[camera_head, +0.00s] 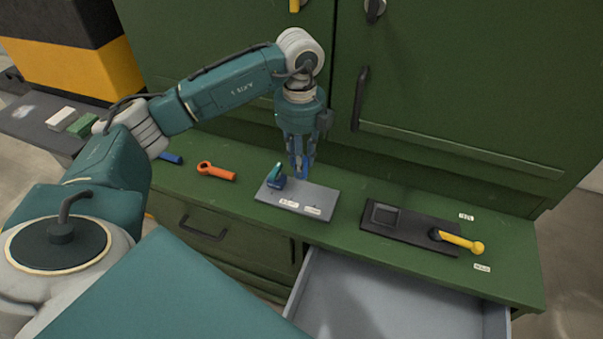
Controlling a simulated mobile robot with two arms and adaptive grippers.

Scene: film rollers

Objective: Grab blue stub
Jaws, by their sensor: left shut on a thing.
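My left gripper (301,170) points down over the grey plate (325,199) on the green counter. It is shut on a small blue piece, the blue stub (305,166), which is mostly hidden between the fingers. I cannot tell whether the stub still touches the plate. A dark blue and teal piece (277,180) stands on the plate's left part, just left of my gripper. Two white labels show on the plate's front part. My right gripper is not in view.
An orange ring-ended tool (216,172) and a blue handle (171,158) lie left on the counter (340,233). A dark board (405,232) with a square grey holder (384,214) and a yellow-handled tool (460,241) lies right. An open drawer (380,296) juts out below. Green cabinet doors (460,90) rise behind.

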